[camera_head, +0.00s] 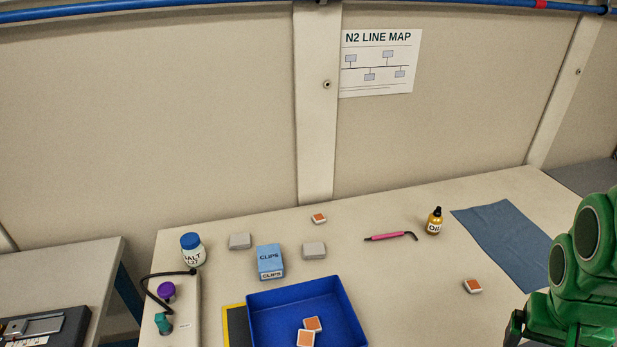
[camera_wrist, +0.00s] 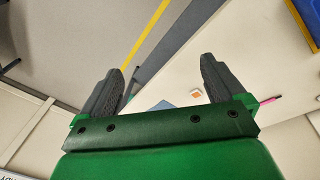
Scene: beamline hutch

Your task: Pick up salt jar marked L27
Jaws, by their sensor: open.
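The salt jar (camera_head: 193,251) is white with a blue lid and reads SALT L27. It stands upright near the back left corner of the table in the head view. My green arm is at the right edge of the head view, far from the jar, and only a dark part of the gripper shows at its lower end. In the wrist view my gripper (camera_wrist: 165,80) has its two dark fingers wide apart with nothing between them. The jar is not visible in the wrist view.
A block with a black cable and purple knob (camera_head: 166,290) stands just in front of the jar. Grey blocks (camera_head: 240,241), a CLIPS box (camera_head: 270,262) and a blue tray (camera_head: 262,333) lie to its right. An oil bottle (camera_head: 435,222) and blue cloth (camera_head: 505,240) are farther right.

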